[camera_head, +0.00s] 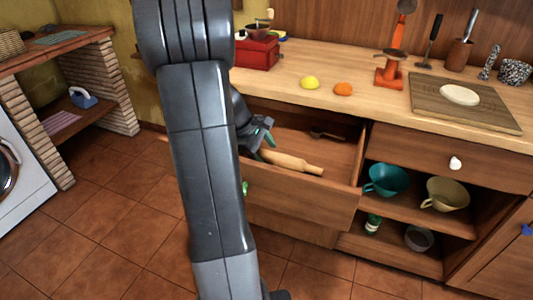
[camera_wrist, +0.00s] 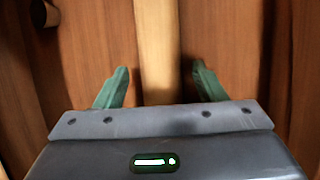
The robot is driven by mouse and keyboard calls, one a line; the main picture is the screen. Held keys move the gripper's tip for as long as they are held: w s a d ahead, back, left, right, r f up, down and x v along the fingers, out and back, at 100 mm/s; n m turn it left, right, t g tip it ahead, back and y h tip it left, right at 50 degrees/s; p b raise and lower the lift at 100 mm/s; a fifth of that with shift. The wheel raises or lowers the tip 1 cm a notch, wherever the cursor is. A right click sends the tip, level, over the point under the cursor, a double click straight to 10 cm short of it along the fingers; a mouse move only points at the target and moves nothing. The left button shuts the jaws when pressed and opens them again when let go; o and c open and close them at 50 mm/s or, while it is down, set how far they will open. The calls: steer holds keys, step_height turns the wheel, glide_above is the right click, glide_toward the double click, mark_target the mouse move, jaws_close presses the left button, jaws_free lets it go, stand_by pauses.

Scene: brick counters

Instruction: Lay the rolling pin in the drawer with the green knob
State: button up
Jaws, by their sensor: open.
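The wooden rolling pin (camera_head: 292,162) lies inside the pulled-out drawer (camera_head: 300,200), near its front wall. The green knob (camera_head: 245,188) shows on the drawer's front, partly beside my arm. My gripper (camera_head: 264,145) is at the left part of the drawer, close to one end of the pin. In the wrist view the rolling pin (camera_wrist: 158,50) runs between the two green fingertips of my gripper (camera_wrist: 160,88). The fingers are apart, with a gap on each side of the pin. My arm hides the left part of the drawer.
A dark utensil (camera_head: 326,134) lies at the back of the drawer. A lemon (camera_head: 310,82) and an orange (camera_head: 343,89) sit on the counter above. A closed drawer with a white knob (camera_head: 455,163) is to the right, over a shelf with bowls and cups.

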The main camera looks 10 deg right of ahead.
steer(key=p+v, duration=0.2)
steer(key=v, duration=0.9)
